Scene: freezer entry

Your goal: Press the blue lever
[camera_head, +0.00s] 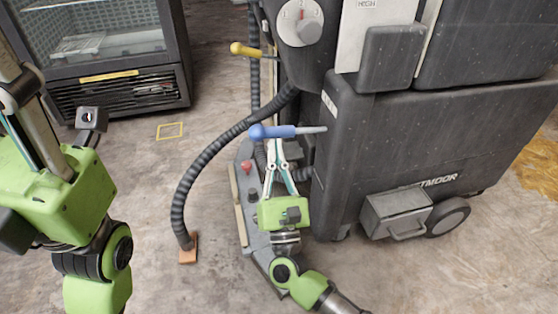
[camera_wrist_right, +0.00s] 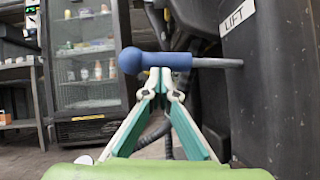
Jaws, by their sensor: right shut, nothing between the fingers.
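The blue lever (camera_head: 280,131) sticks out leftward from the dark machine, with a round knob at its left end and a grey rod at its right. It also shows in the wrist view (camera_wrist_right: 172,61), roughly level. My right gripper (camera_head: 275,143) is shut and empty, with its fingers pointing at the lever's handle. In the wrist view the fingertips (camera_wrist_right: 161,76) meet the handle's lower edge just right of the knob. Whether they touch it, I cannot tell. My left gripper (camera_head: 22,125) is only partly visible at the left edge, and its fingertips are not clear.
A yellow lever (camera_head: 249,49) and a round dial (camera_head: 300,22) sit above the blue lever. A black hose (camera_head: 182,190) curves down to the floor on the left. A "LIFT" label (camera_wrist_right: 237,16) marks the machine's dark body (camera_head: 400,145). A glass-door fridge (camera_head: 110,50) stands back left.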

